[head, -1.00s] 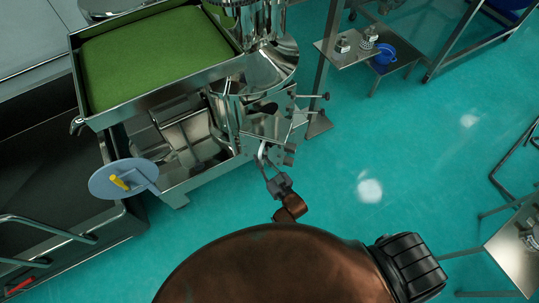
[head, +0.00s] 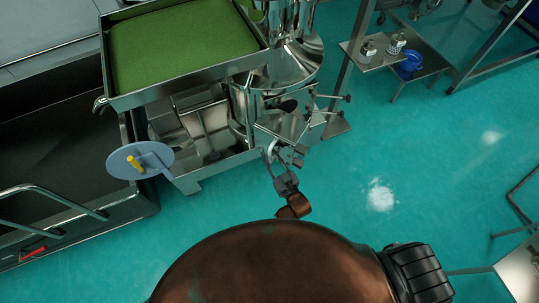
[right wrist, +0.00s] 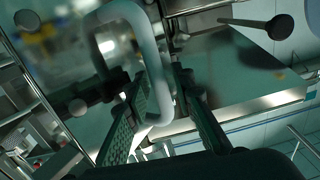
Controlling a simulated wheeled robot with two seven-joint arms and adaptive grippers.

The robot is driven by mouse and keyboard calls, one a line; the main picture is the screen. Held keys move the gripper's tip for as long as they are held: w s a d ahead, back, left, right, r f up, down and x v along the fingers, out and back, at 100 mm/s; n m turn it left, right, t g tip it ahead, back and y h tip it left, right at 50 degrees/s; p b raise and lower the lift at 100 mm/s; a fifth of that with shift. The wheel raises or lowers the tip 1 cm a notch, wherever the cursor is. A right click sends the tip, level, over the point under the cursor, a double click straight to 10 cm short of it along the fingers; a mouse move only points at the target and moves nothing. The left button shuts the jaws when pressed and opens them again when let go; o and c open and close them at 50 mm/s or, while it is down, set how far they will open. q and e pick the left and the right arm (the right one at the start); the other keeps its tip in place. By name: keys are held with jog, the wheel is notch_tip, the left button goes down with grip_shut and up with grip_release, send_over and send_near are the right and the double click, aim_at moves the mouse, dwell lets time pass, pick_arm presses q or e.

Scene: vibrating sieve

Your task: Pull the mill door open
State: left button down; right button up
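The steel mill (head: 300,62) stands at the upper middle of the head view, with its door (head: 284,138) low on the front. The door's bent handle (right wrist: 152,50) is a thick pale bar in the right wrist view. Its lower end passes between the two dark, textured fingers of my right gripper (right wrist: 163,92), which look closed on it. In the head view my right gripper (head: 273,162) reaches the handle from below. Whether a gap shows at the door's edge is hard to tell. My left gripper is not in view.
A tray of green material (head: 185,45) sits left of the mill. A grey disc with a yellow grip (head: 122,160) is below it. Knobbed rods (head: 335,97) stick out right of the door. A small steel table (head: 372,53) stands at upper right.

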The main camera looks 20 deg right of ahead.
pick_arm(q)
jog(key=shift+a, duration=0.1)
pick_arm(e)
jog(key=shift+o, duration=0.6)
jog(key=v, duration=1.2)
jog(key=shift+r, duration=0.1)
